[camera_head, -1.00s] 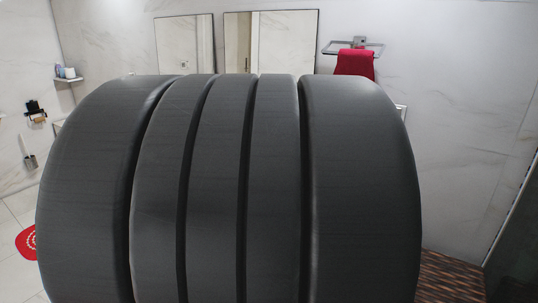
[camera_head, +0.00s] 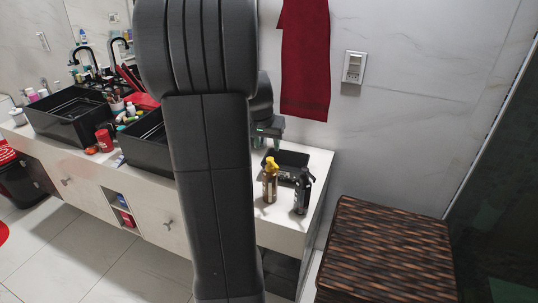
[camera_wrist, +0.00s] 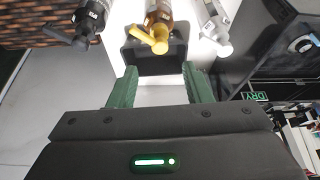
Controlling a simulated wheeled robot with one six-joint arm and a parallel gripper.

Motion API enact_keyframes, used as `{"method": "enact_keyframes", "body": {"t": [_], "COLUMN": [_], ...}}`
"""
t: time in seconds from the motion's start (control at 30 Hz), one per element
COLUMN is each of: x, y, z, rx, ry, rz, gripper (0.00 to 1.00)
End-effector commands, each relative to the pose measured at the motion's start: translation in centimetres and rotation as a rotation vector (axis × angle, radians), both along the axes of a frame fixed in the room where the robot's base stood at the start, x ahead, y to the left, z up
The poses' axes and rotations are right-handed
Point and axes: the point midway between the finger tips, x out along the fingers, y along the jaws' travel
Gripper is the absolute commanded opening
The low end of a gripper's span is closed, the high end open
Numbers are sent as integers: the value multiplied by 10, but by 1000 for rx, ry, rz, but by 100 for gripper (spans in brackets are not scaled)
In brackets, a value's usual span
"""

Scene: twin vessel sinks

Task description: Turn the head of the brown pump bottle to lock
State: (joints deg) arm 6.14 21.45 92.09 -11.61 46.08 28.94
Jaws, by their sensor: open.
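The brown pump bottle (camera_head: 270,187), amber with a yellow pump head, stands upright at the right end of the white counter. In the wrist view its yellow head (camera_wrist: 155,41) and the brown body (camera_wrist: 161,7) show at the top, ahead of the gap between my fingers. My gripper (camera_wrist: 161,84) is open and empty, its green fingers apart and not touching the bottle. In the head view my gripper (camera_head: 267,130) is above and behind the bottle, partly hidden by my arm.
A black pump bottle (camera_head: 302,192) stands close to the right of the brown one. A grey-white pump bottle (camera_wrist: 217,30) is on its other side. A black tray (camera_head: 291,157) sits behind. Black sinks (camera_head: 70,118) are left; a woven hamper (camera_head: 387,250) is right.

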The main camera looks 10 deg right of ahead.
Motion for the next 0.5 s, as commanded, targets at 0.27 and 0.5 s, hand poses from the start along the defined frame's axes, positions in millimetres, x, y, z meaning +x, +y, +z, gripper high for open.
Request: {"method": "enact_keyframes", "body": {"t": [0.27, 0.5], "x": [17, 24], "y": [-10, -13], "z": [-49, -67], "rx": [-1, -1], "ry": [4, 2], "rz": [1, 1], "gripper": [45, 45]}}
